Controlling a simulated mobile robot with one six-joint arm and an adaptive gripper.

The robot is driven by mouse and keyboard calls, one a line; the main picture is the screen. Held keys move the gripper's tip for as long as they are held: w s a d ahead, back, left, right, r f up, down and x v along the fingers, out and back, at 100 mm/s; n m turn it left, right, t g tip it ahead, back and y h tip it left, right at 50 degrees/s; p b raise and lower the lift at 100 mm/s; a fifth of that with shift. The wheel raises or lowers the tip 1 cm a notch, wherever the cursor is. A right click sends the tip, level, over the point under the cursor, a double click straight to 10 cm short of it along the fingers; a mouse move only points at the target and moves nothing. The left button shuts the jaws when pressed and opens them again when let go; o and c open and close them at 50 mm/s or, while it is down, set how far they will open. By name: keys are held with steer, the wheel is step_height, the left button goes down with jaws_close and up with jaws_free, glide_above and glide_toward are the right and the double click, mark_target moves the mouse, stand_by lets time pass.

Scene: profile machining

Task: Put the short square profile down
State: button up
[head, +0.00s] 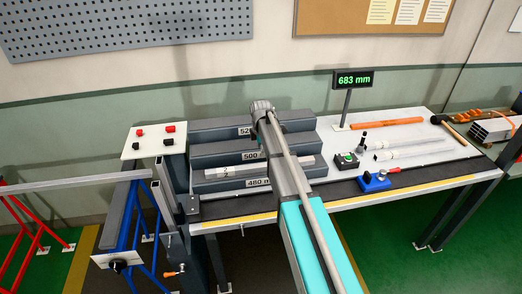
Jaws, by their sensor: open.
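A short silver square profile (240,171) lies lengthwise along the lowest step, marked 480 mm, of the dark stepped rack (220,153). A tag with the number 2 shows near its left part. My gripper (262,150) is at the far end of my arm, over the rack and near the profile. My arm covers most of the gripper and part of the profile, so the fingertips do not show clearly. The jaws are open and no profile hangs from them.
A green-button box (346,160), a blue device (374,181) and an orange bar (387,124) lie right of the rack. A long bar (75,184) rests on stands at left.

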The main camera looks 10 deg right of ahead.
steer(key=shift+r+p, duration=1.25)
steer(key=shift+r, duration=0.3)
steer(key=shift+s, duration=0.1)
steer(key=s+m, duration=1.8)
steer(key=s, duration=1.1)
steer(key=shift+f+b, duration=1)
